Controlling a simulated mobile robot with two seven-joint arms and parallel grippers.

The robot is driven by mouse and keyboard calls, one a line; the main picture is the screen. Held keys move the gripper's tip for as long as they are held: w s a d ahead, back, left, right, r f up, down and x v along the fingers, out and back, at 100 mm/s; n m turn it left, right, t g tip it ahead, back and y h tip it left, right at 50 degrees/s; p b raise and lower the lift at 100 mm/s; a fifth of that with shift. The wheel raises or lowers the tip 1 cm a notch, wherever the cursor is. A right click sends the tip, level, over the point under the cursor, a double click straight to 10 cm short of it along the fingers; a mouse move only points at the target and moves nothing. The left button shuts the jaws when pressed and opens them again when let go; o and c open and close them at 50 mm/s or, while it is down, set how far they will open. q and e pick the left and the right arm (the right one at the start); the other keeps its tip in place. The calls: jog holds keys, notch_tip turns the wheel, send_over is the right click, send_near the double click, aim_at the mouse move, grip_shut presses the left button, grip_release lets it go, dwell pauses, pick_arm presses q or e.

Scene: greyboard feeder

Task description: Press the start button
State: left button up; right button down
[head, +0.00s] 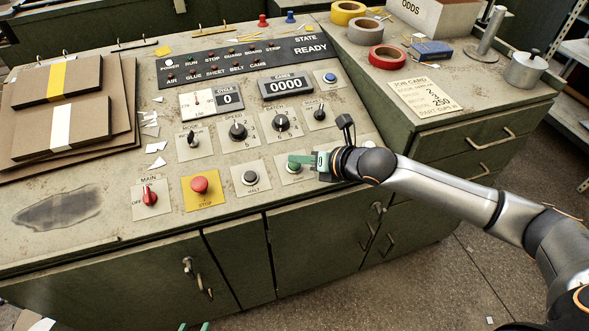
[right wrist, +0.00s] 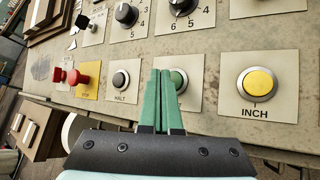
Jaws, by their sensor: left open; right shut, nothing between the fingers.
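The green button (head: 293,168) sits on a pale plate in the lower row of the panel, right of the black HALT button (head: 249,177). In the right wrist view the green button (right wrist: 180,80) is partly hidden behind the fingers, and its label is covered. My right gripper (head: 292,160) is shut and empty, with its green fingertips at the green button; I cannot tell whether they touch it. The right wrist view shows the two fingers (right wrist: 163,72) together. My left gripper (head: 194,327) shows only its two parted fingertips at the bottom edge; it is open.
The yellow INCH button (right wrist: 258,83) is right of the green one. The red STOP button (head: 200,185) and MAIN switch (head: 150,196) are to the left. The counter (head: 284,85) reads 0000, and the state display (head: 310,49) reads READY. Knobs stand above.

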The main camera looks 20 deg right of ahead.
pick_arm(q)
jog(key=shift+w+d+r, duration=0.1)
jog(key=shift+w+r, duration=0.15)
jog(key=shift+w, duration=0.1)
jog(key=shift+s+f, duration=0.25)
jog(key=shift+s, duration=0.1)
pick_arm(e)
jog(key=shift+f, duration=0.1)
dwell(0.5)
pick_arm(q)
jog(key=shift+w+r, duration=0.15)
jog(key=shift+w, duration=0.15)
dwell(0.4)
pick_arm(e)
jog(key=shift+w+f, duration=0.1)
jog(key=shift+f, duration=0.3)
